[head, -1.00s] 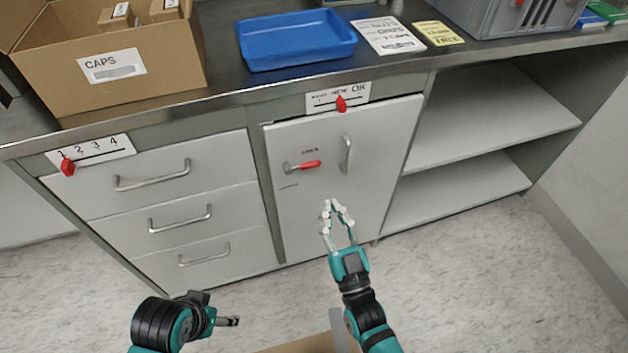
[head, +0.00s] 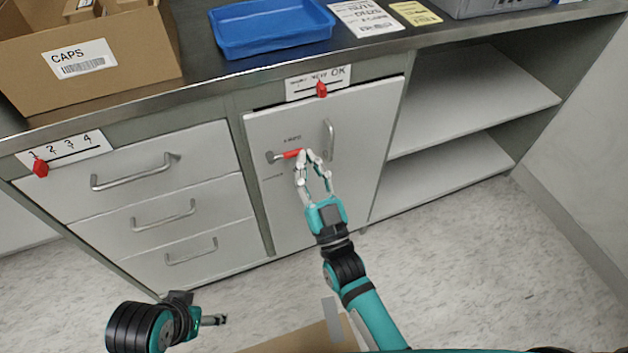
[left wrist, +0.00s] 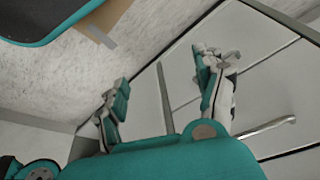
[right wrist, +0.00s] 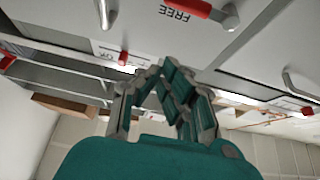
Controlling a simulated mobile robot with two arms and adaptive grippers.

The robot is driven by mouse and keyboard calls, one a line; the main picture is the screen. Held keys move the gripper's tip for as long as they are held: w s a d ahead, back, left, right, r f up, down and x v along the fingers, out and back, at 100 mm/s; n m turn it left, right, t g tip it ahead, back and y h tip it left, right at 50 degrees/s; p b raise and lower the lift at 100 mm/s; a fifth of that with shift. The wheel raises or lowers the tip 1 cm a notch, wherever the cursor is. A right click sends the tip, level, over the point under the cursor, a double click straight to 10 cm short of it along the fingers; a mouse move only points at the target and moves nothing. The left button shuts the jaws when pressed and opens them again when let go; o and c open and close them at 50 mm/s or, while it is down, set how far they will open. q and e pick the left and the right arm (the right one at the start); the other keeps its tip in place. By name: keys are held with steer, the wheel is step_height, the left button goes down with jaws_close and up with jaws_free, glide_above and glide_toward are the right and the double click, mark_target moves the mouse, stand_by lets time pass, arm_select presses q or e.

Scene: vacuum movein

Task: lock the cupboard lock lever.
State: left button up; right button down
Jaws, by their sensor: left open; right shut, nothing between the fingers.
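The lock lever (head: 291,154) is on the white cupboard door (head: 285,205), its red handle lying roughly level and pointing right from a grey pivot. It also shows at the top of the right wrist view (right wrist: 197,8), beside the word FREE. My right gripper (head: 304,155) is shut and empty, its tips at the handle's right end in the head view; I cannot tell if they touch it. It also shows in the right wrist view (right wrist: 160,70). My left gripper (head: 222,320) is open and empty, low in front of the drawers; its fingers show in the left wrist view (left wrist: 166,85).
The door's grey handle (head: 328,141) stands just right of the lever. A red slider (head: 321,90) sits above the door. Drawers (head: 150,180) are on the left, open shelves (head: 470,100) on the right. A blue tray (head: 270,28) and a cardboard box (head: 90,75) stand on the counter.

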steer(key=w, duration=0.1)
steer(key=w+b, duration=0.1)
steer(key=w+a+f, duration=0.1)
steer(key=shift+w+a, duration=0.1)
steer(key=shift+w, duration=0.25)
steer(key=shift+f+b, duration=0.3)
arm_select(q)
steer(key=shift+w+d+f+t, duration=0.15)
steer(key=shift+w+f+t, duration=0.15)
steer(key=shift+w, duration=0.2)
steer(key=shift+w+d+f+t, duration=0.15)
steer(key=shift+w+f+t, duration=0.1)
steer(key=shift+w, duration=0.25)
arm_select(e)
steer(key=shift+w+f, duration=0.1)
steer(key=shift+f, duration=0.15)
arm_select(q)
steer(key=shift+s+a, duration=0.1)
